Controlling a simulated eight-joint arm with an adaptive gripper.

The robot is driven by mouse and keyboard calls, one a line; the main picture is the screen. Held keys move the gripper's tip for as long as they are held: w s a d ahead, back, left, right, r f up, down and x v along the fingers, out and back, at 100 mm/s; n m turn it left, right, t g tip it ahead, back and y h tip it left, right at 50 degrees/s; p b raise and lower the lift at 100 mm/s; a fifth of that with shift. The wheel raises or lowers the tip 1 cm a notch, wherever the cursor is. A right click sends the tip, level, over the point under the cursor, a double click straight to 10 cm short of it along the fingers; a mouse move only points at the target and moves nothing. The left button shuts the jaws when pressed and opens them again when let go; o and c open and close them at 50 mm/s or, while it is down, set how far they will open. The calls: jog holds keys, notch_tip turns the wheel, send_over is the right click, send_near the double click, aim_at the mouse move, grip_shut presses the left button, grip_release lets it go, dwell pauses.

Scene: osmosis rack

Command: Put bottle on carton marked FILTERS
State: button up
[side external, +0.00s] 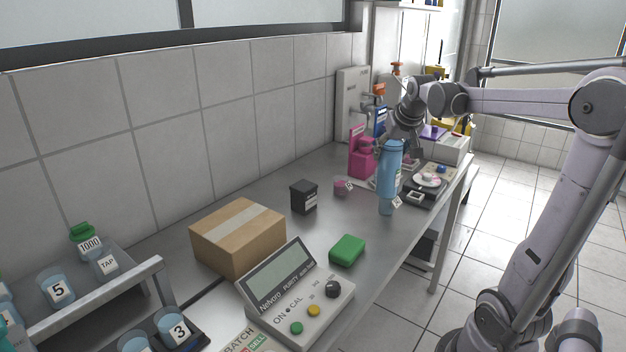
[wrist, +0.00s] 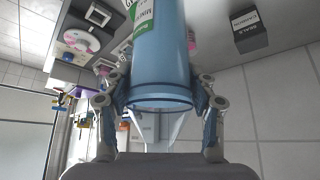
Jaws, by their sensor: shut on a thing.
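The tall blue bottle (side external: 388,180) is upright near the right part of the bench in the side external view. I cannot tell whether its base touches the bench. My gripper (side external: 393,143) is shut on its upper part from above. In the wrist view my gripper's fingers (wrist: 161,103) sit on both sides of the bottle (wrist: 160,60), which has a green and white label. A closed brown cardboard carton with a pale tape strip (side external: 240,235) stands left on the bench. No FILTERS marking is readable on its visible faces.
A small black box (side external: 304,197) stands between carton and bottle. A meter with knobs (side external: 300,295) and a green block (side external: 347,250) lie in front of the carton. A pink container (side external: 361,160) is behind the bottle. A rack with cups (side external: 90,290) is far left.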

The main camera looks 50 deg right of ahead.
jog(key=shift+r, duration=0.3)
jog(key=w+a+r+n+t+y, duration=0.15)
jog(key=w+a+r+n, duration=0.35)
jog(key=w+a, duration=0.55)
jog(key=w+a+r+n+t+y, duration=0.1)
jog(key=w+a+r+n+y, duration=0.45)
jog(key=a, duration=0.75)
jog(key=w+a+f+m+h, duration=0.1)
jog(key=w+a+f+h, duration=0.1)
jog(key=w+a+f, duration=0.5)
jog(key=shift+w+a+f, duration=0.25)
jog(key=shift+a+f, duration=1.05)
jog(key=shift+f, duration=0.85)
jog(key=shift+f+g, duration=0.1)
jog(key=shift+g, duration=0.15)
jog(key=o, duration=1.6)
jog(key=shift+c, duration=0.2)
